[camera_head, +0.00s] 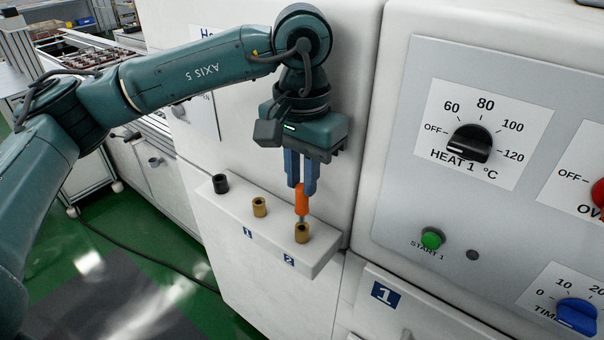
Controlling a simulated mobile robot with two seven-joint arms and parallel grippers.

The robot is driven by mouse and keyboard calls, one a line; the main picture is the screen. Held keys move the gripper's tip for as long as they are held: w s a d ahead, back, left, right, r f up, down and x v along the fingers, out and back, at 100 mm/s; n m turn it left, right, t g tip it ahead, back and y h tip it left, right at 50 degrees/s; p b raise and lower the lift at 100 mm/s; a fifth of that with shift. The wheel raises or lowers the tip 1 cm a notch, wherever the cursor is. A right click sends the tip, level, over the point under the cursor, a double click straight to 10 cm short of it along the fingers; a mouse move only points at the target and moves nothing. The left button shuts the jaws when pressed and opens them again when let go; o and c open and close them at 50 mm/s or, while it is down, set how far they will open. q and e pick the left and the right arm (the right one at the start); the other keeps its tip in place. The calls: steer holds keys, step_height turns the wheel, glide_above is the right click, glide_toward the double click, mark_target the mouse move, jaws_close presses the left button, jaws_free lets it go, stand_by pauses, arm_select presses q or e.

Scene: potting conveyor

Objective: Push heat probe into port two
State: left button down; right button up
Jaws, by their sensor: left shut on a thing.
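My left gripper (301,189) points down and is shut on the orange handle of the heat probe (301,201). The probe stands upright, and its thin metal shaft shows below the handle. The shaft's lower end meets the top of port two (302,233), a brass socket above the label 2. How deep the tip sits in the socket is hard to tell. Port one (260,207), a similar brass socket, stands to the left above the label 1 and looks empty. My right gripper is not in view.
The ports sit on a white ledge (265,243) on the machine's front, with a black fitting (220,184) and cable at its left end. Close on the right is a control panel with a heat dial (469,143), green start button (432,239) and blue timer knob (577,315).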

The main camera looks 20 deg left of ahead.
mark_target(302, 186)
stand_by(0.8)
arm_select(q)
steer(key=shift+b, duration=0.35)
steer(key=shift+f+b, duration=1.45)
steer(key=shift+f, duration=0.1)
steer(key=shift+f+b, duration=0.55)
steer(key=c, duration=1.3)
jaws_free()
steer(key=shift+o, duration=0.2)
